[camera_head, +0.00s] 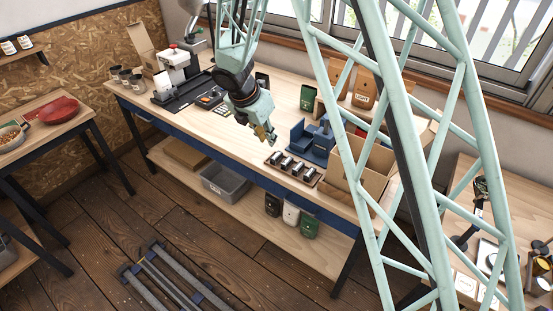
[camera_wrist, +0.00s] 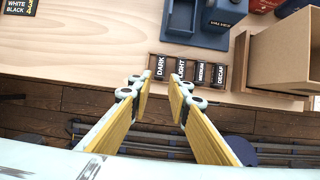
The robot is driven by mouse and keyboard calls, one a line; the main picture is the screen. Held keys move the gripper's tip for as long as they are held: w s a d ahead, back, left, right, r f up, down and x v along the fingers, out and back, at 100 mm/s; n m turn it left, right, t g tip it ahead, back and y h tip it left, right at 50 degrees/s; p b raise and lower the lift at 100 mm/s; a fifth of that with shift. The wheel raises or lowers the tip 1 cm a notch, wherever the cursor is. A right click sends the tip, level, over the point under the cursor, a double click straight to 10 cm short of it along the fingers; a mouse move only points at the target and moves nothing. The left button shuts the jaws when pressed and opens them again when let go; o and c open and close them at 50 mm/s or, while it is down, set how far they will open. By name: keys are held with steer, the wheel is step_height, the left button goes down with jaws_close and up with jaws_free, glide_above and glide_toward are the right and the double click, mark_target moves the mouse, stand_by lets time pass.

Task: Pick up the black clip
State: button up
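I cannot single out a black clip for certain in either view. A dark card (camera_wrist: 19,7) reading "WHITE BLACK" lies at the top left corner of the wrist view, cut off by the frame edge. My gripper (camera_head: 268,137) is above the front part of the long workbench (camera_head: 235,133). In the wrist view my gripper (camera_wrist: 160,84) has its yellow fingers apart with nothing between them. Just beyond the fingertips is a wooden rack (camera_wrist: 155,64) of several black blocks labelled DARK, LIGHT, MEDIUM and DECAF.
A blue stand (camera_head: 311,142) and an open cardboard box (camera_head: 375,163) stand behind and right of the rack. A machine (camera_head: 180,68) on a dark mat and several cups are at the bench's left. A grey bin (camera_head: 225,184) sits on the lower shelf. The bench front left of the rack looks clear.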

steer(key=b, duration=0.1)
glide_above(276, 156)
steer(key=s+a, duration=0.1)
steer(key=s, duration=0.1)
steer(key=shift+w+a+f, duration=0.1)
steer(key=shift+w+f, duration=0.05)
steer(key=shift+f, duration=1.85)
steer(key=shift+w+a+f, duration=0.1)
steer(key=shift+f, duration=1.85)
steer(key=shift+f, duration=0.1)
steer(key=shift+b+x, duration=0.45)
steer(key=shift+x, duration=2.1)
steer(key=shift+c, duration=0.5)
steer(key=shift+c, duration=1.1)
